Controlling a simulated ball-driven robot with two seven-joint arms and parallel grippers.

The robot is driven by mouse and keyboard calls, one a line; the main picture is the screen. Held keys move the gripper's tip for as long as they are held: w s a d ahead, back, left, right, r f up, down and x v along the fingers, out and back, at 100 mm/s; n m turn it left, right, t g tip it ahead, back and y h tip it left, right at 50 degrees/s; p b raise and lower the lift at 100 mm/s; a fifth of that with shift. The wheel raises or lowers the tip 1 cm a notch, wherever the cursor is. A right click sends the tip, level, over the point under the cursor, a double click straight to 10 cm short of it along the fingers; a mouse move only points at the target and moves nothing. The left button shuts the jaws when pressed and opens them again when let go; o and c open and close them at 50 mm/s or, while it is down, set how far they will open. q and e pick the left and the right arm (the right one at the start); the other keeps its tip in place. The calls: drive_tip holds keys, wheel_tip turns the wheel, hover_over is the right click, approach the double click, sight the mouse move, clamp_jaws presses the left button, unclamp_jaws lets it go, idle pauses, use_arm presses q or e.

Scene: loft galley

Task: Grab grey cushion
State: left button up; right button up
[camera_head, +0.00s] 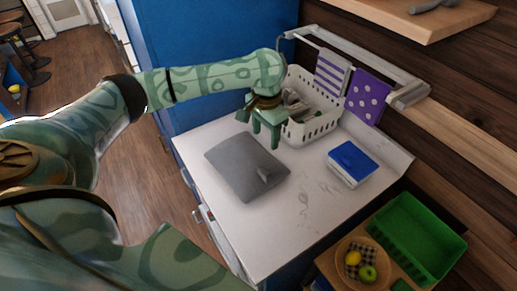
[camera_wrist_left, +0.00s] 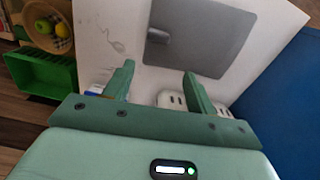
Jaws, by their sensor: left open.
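The grey cushion (camera_head: 246,166) lies flat on the white counter in the head view. It also shows in the left wrist view (camera_wrist_left: 205,32), beyond the fingertips. My left gripper (camera_head: 265,132) is open and points down beside the cushion's far edge, close to the white basket. In the left wrist view its two fingers (camera_wrist_left: 158,75) are spread apart with nothing between them. I cannot tell from the pictures how high the fingertips are above the counter. My right gripper does not show in either view.
A white basket (camera_head: 318,128) with things in it stands behind the gripper. A blue and white box (camera_head: 352,163) lies to the right on the white counter (camera_head: 290,225). A green crate (camera_head: 420,240) and a fruit bowl (camera_head: 343,270) are at the lower right. The counter's front part is mostly clear.

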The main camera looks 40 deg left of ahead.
use_arm(q)
drive_tip(key=b, duration=0.2)
hover_over(264, 170)
drive_tip(key=f, duration=0.6)
drive_tip(key=shift+s+a+f, duration=0.15)
drive_tip(key=shift+s+f, duration=0.05)
drive_tip(key=shift+f, duration=0.1)
drive_tip(key=f, duration=0.3)
drive_tip(key=shift+w+f+b, duration=0.25)
drive_tip(key=shift+w+b, duration=0.1)
drive_tip(key=shift+f, duration=0.15)
drive_tip(key=shift+s+f, duration=0.15)
drive_tip(key=shift+f, duration=0.15)
wheel_tip(264, 170, down, 4)
drive_tip(key=shift+f+b, duration=0.25)
drive_tip(key=shift+b, duration=0.65)
drive_tip(key=shift+r, duration=0.1)
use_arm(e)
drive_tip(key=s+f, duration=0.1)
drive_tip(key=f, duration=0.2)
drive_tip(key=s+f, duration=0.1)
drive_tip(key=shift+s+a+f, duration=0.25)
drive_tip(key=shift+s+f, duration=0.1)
use_arm(q)
drive_tip(key=c, duration=1.2)
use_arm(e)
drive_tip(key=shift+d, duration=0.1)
